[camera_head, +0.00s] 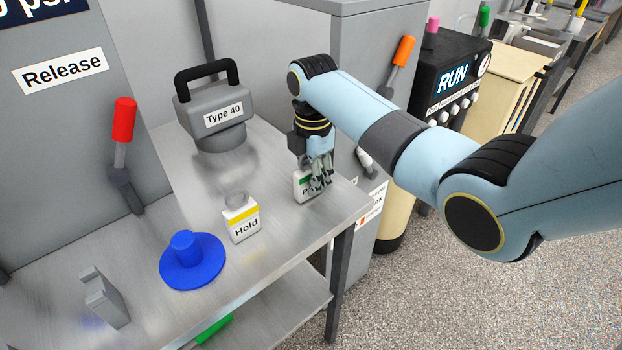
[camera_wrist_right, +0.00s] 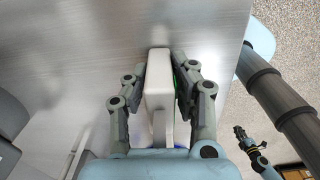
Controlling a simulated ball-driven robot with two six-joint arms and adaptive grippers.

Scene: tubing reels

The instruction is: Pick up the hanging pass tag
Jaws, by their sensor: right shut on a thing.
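The pass tag (camera_head: 301,184) is a small white block with a green stripe and partly hidden lettering, at the right edge of the metal bench. My right gripper (camera_head: 318,184) comes down on it from above and covers its right part. In the right wrist view the white tag (camera_wrist_right: 158,80) sits between the two fingers of my right gripper (camera_wrist_right: 160,82), which are shut on its sides. Whether the tag touches the bench is unclear. What looks like my left gripper (camera_wrist_right: 242,133) shows small and dark at the right of the wrist view.
A yellow-striped "Hold" tag (camera_head: 242,221) stands left of the gripper. A blue knobbed disc (camera_head: 191,262), a grey bracket (camera_head: 103,298) and a "Type 40" block with a black handle (camera_head: 218,122) are also on the bench (camera_head: 290,238). A red lever (camera_head: 124,125) is at left.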

